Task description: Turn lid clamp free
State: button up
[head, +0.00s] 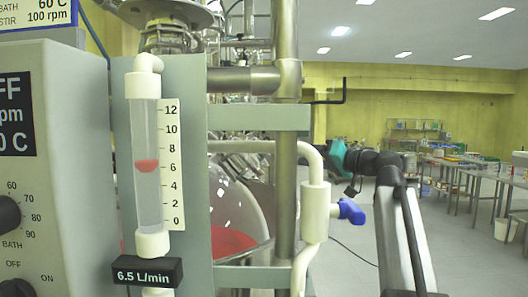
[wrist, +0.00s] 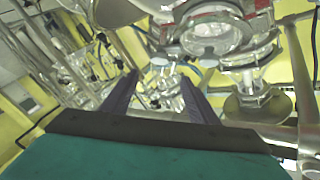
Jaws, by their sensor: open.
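My gripper (wrist: 159,80) is open and empty in the wrist view, its two dark fingers apart and pointing up the picture. Beyond and to the right of the fingers is glassware with a red ring and a metal clamp band (wrist: 270,55) around it; I cannot tell which part is the lid clamp's handle. The fingers appear clear of it. In the head view, the teal body of my gripper (head: 338,157) shows right of the steel post, and its fingers are not visible. The glass reactor vessel (head: 236,200), with red liquid, is partly hidden by the post and flowmeter panel.
A flowmeter (head: 148,165) on a grey panel and a control box (head: 60,170) stand close at left. A steel post (head: 285,130) and white tubing with a blue valve handle (head: 350,211) stand near my arm.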

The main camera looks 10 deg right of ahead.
aim_at(267, 151)
jog(key=shift+w, duration=0.15)
jog(key=shift+w, duration=0.1)
jog(key=p+x, duration=0.3)
jog(key=x, duration=1)
jog(key=shift+w+a, duration=0.2)
jog(key=shift+a, duration=0.05)
jog(key=c, duration=1)
